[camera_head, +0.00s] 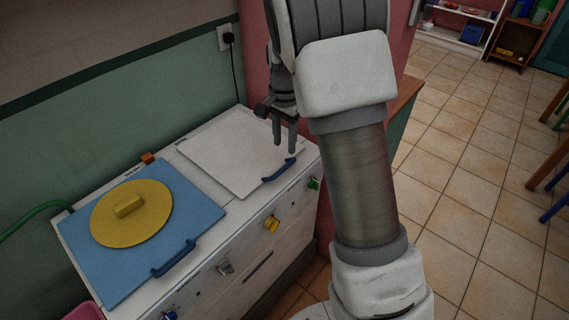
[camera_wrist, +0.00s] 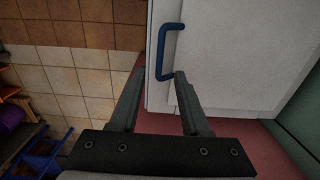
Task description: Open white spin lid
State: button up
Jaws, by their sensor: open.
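The white lid (camera_head: 222,152) lies flat and closed on the right half of the white counter unit. Its blue handle (camera_head: 280,171) is at the lid's front right edge. My gripper (camera_head: 284,148) is above the lid's right part, close to the handle, with its fingers pointing down. In the wrist view my gripper (camera_wrist: 159,76) is open and empty. There the blue handle (camera_wrist: 161,55) shows beyond the fingertips, its lower end between them, and the white lid (camera_wrist: 245,55) fills the upper right. I cannot tell the exact height above the handle.
A blue lid (camera_head: 205,208) with a round yellow cover (camera_head: 108,228) lies on the counter's left half. Colored knobs, including a yellow one (camera_head: 271,224), line the front. A pink wall stands close behind my gripper. Tiled floor (camera_head: 470,190) is open at right.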

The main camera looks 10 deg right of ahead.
aim_at(284, 167)
notch_tip(284, 167, down, 8)
jog(key=shift+r+b, duration=0.1)
jog(key=shift+b, duration=0.4)
jog(key=shift+c, duration=0.3)
grip_shut()
dwell(0.9)
